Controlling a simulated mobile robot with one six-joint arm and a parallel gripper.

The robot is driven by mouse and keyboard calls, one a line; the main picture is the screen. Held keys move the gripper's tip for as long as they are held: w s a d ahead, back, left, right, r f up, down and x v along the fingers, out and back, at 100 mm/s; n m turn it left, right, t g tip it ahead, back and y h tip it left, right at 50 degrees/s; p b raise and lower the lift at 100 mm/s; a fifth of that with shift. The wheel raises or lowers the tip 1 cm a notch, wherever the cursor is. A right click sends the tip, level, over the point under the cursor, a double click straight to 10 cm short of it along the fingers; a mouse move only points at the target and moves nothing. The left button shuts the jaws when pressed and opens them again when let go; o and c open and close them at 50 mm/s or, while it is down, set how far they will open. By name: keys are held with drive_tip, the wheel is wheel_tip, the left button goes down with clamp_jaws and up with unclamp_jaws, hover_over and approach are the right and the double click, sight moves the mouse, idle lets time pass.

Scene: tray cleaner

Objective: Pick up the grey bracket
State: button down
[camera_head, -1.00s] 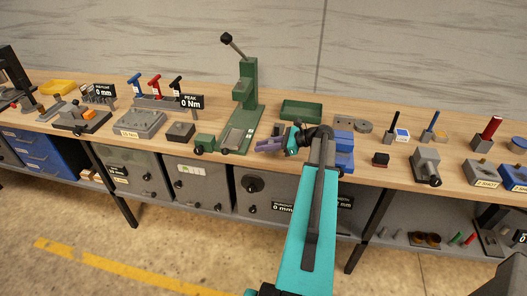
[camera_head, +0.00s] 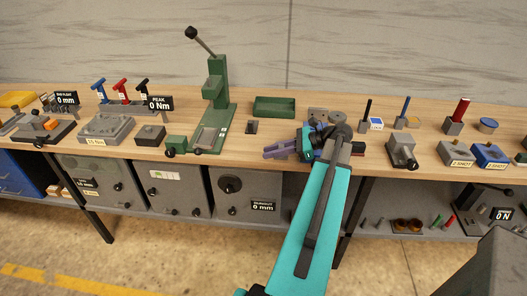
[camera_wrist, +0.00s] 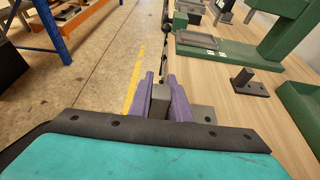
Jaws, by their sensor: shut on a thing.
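My gripper (camera_wrist: 160,88) has purple fingers and is shut on a grey bracket (camera_wrist: 160,103). In the wrist view the bracket's block sits between the fingers. A grey plate with a hole shows just right of the fingers, and I cannot tell whether it belongs to the bracket. In the head view my gripper (camera_head: 275,151) points left at the bench's front edge, right of the green press. The bracket is not clearly visible there, and its height above the bench is hard to tell.
The green press (camera_head: 216,85) stands left of my gripper on the wooden bench (camera_head: 350,185). A small dark plate with a post (camera_wrist: 250,87) and a green tray (camera_head: 274,106) lie behind. A grey vise-like block (camera_head: 401,148) stands to the right.

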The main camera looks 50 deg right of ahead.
drive_tip(key=shift+s, duration=0.3)
drive_tip(key=shift+r, duration=0.2)
idle(0.3)
